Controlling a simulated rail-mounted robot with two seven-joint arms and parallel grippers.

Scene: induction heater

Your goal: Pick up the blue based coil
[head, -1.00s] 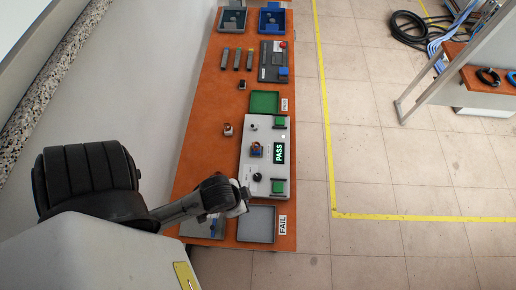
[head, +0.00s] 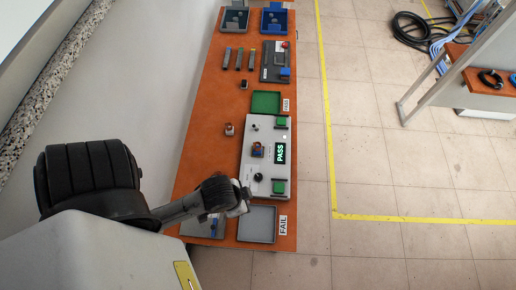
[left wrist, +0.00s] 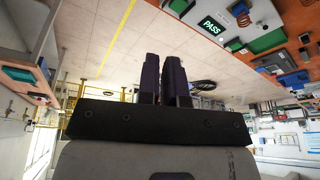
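A small copper-coloured coil with a blue part at its base (head: 257,150) sits on the grey tester (head: 259,192), left of its lit PASS display. A second small coil (head: 229,129) with a pale base stands on the orange table left of the tester. My right gripper is in neither view.
A green tray (head: 266,102) lies beyond the tester and a grey FAIL tray (head: 257,225) on its near side. Several small parts and blue-toned holders (head: 274,20) are at the table's far end. The table (head: 205,150) left of the tester is mostly clear.

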